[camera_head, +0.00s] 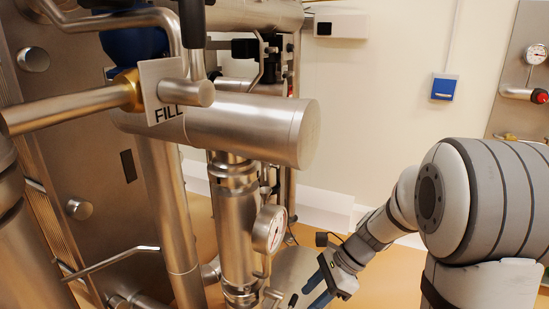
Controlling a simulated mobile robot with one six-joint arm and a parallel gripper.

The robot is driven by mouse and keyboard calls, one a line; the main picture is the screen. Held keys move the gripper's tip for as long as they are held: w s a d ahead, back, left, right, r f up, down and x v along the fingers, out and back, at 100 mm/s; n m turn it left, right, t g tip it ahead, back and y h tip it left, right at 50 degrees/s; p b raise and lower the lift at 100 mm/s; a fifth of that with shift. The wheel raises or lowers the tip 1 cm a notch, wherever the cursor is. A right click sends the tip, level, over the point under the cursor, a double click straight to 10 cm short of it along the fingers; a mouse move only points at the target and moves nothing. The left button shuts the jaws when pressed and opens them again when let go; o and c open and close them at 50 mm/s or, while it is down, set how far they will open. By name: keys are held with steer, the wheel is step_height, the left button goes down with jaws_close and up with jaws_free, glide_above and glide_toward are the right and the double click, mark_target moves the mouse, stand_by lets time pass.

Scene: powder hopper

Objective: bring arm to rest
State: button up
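My arm enters at the right of the head view, with a large white-grey joint and a thinner wrist reaching down and left. My gripper (317,291) is at the low end, left of the wrist, with dark blue fingers pointing down and left. The fingers are small and cut by the lower picture edge, so whether they are open or shut does not show. No held object shows. The gripper is right of the pressure gauge (270,229), seemingly apart from it.
Steel pipework with a thick horizontal cylinder (255,129) and a FILL sign (162,92) fills the left. A vertical pipe (238,215) carries the gauge. A blue wall box (444,88) and a panel with a gauge (536,54) are at the right. Open floor lies behind the wrist.

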steer(key=s+d+r+n+t+h+p, duration=0.2)
steer(key=s+d+r+n+h, duration=0.1)
steer(key=s+r+n, duration=0.3)
steer(key=s+d+r+n+t+h+p, duration=0.2)
steer(key=s+r+n, duration=0.4)
steer(key=n, duration=0.5)
steer(key=shift+s+d+r+h, duration=0.2)
steer(key=shift+s+d+h, duration=0.3)
steer(key=shift+h, duration=0.6)
steer(key=shift+c, duration=0.4)
